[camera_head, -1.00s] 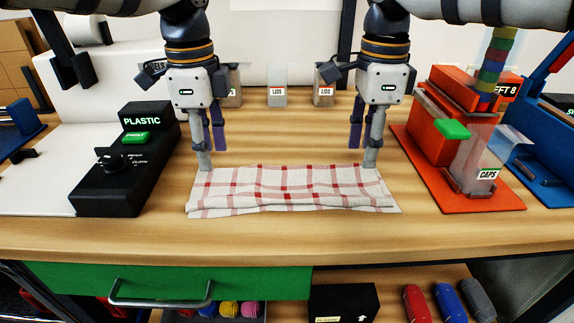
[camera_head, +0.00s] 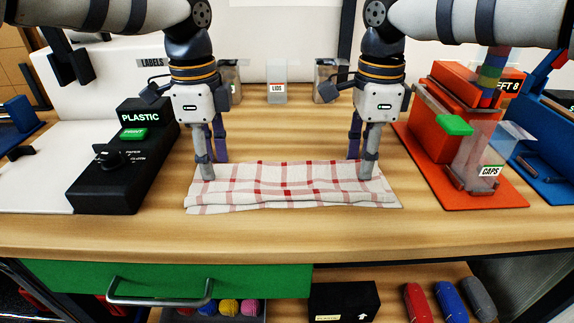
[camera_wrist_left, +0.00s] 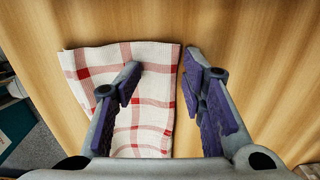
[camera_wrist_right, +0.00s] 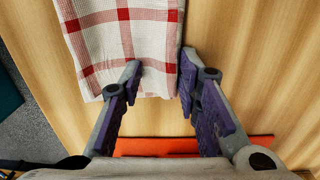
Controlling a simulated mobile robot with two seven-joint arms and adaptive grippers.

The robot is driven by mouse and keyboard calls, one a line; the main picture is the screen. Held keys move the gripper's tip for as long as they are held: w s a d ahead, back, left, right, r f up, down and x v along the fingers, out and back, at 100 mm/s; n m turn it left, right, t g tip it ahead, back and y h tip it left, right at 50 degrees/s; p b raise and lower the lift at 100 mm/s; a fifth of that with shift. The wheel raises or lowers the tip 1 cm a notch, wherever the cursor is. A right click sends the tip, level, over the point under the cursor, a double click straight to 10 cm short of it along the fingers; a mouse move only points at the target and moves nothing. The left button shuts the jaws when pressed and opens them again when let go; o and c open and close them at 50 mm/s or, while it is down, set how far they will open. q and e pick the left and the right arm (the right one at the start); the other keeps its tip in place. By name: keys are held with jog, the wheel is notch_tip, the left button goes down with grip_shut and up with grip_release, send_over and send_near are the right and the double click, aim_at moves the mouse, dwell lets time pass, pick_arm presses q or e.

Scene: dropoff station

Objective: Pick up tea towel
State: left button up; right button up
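The tea towel (camera_head: 285,188), white with a red check, lies flat and folded on the wooden table in front of me. My left gripper (camera_head: 212,170) is over its left end, fingers pointing down and apart. In the left wrist view one finger of the left gripper (camera_wrist_left: 160,68) is above the towel (camera_wrist_left: 150,115) and the other is just beyond its edge. My right gripper (camera_head: 361,168) is over the right end. In the right wrist view the right gripper (camera_wrist_right: 160,75) has one finger above the towel (camera_wrist_right: 125,40) and the other beside its edge. Both grippers are open and empty.
A black PLASTIC label printer (camera_head: 125,160) stands left of the towel. An orange machine with a clear CAPS bin (camera_head: 480,165) stands on the right. Clear LIDS bins (camera_head: 277,85) stand behind. Bare table (camera_head: 290,228) lies in front, above a green drawer (camera_head: 230,278).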

pick_arm(q)
jog(key=shift+f, duration=0.35)
grip_shut()
pick_arm(e)
jog(key=shift+f, duration=0.25)
grip_shut()
